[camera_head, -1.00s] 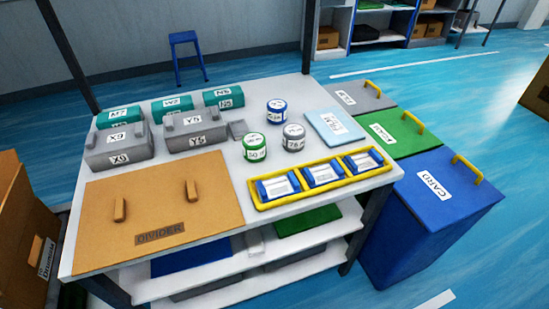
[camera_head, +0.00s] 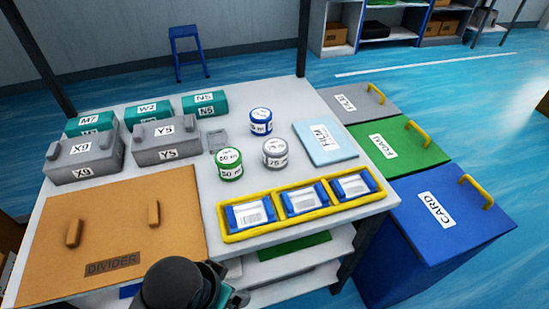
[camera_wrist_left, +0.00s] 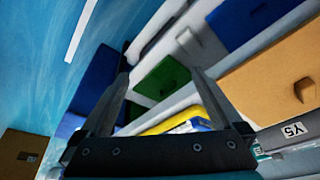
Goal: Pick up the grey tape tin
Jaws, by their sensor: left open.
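The grey tape tin (camera_head: 275,153) stands upright on the white table, its label marked 75. It is right of the green tin (camera_head: 229,164) and in front of the blue tin (camera_head: 261,122). My left gripper (camera_wrist_left: 158,75) is open in the left wrist view, with nothing between its fingers. In the head view, a dark and teal part of my arm (camera_head: 185,286) shows at the bottom edge, in front of the table and below the tin. The tin cannot be made out in the left wrist view. My right gripper is not in view.
A yellow tray (camera_head: 230,238) with blue-framed packs lies in front of the tins. The brown divider board (camera_head: 112,225) is at left, grey boxes (camera_head: 167,141) and teal boxes behind. A film sheet (camera_head: 325,143) lies right. Lidded bins, including the blue card bin (camera_head: 445,230), stand right of the table.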

